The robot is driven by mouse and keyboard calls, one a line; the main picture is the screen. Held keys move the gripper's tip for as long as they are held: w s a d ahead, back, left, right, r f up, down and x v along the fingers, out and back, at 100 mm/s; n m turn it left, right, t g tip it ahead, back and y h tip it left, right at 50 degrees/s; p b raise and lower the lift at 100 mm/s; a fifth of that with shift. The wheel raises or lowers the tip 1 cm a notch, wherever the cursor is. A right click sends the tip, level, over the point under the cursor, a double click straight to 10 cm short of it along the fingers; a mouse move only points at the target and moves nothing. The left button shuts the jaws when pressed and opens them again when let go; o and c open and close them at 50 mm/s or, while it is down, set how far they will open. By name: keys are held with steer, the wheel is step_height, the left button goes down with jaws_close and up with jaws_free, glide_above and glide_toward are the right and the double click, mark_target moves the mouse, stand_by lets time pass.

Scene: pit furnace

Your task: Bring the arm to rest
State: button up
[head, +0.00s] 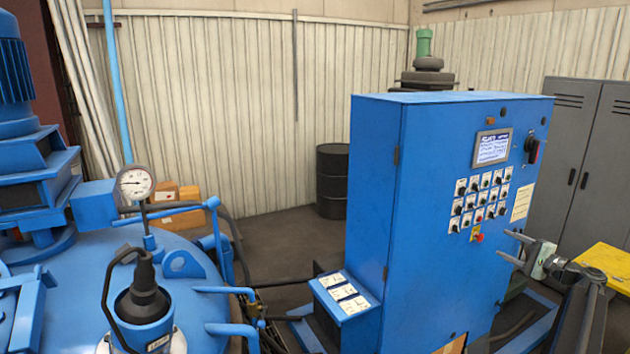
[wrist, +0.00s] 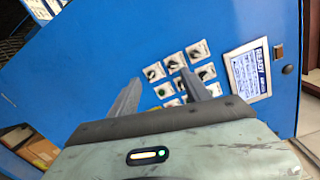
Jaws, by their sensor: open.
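My gripper (head: 514,246) is in the head view at the lower right, in front of the blue control cabinet (head: 425,220). Its two fingers are apart with nothing between them. They point left toward the cabinet's front panel, just below and right of the rows of rotary switches (head: 480,200). In the wrist view my gripper (wrist: 165,92) shows both fingers spread, with the switches (wrist: 178,70) beyond and between them. The lit display (wrist: 250,72) shows to the right there. Whether a fingertip touches the panel I cannot tell.
The blue furnace lid (head: 110,270) with a pressure gauge (head: 135,183) fills the left. A black drum (head: 332,180) stands behind. A grey locker (head: 590,150) and a yellow surface (head: 608,262) are at the right, close to my arm. Open floor (head: 280,240) lies between furnace and cabinet.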

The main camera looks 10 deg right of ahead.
steer(key=w+a+f+n+g+y+b, duration=0.1)
steer(key=w+a+f+n+g+b, duration=0.15)
steer(key=a+f, duration=0.75)
steer(key=w+a+f+n+g+y+b, duration=0.1)
steer(key=w+a+f+n+g+b, duration=0.2)
steer(key=a, duration=1.3)
steer(key=w+a+f+n+g+y+b, duration=0.1)
steer(key=a+f+n+g, duration=0.2)
steer(key=a+f+g, duration=0.75)
steer(key=s+a+f+n+h+b, duration=0.2)
steer(key=s+a+f+n, duration=0.1)
steer(key=a, duration=0.6)
steer(key=s+a+f+n+h+b, duration=0.2)
steer(key=s+a+f, duration=0.3)
steer(key=s+a, duration=0.3)
steer(key=s+a+f+n+g+h+b, duration=0.1)
steer(key=s+a+f+n+h+b, duration=0.1)
steer(key=s+a, duration=0.4)
steer(key=a+f+n+h, duration=0.1)
steer(key=a+f+n, duration=0.1)
steer(key=a, duration=0.2)
steer(key=shift+s+a+f+h, duration=0.2)
steer(key=shift+a+h, duration=0.15)
steer(key=shift+h, duration=0.05)
steer(key=shift+d, duration=0.15)
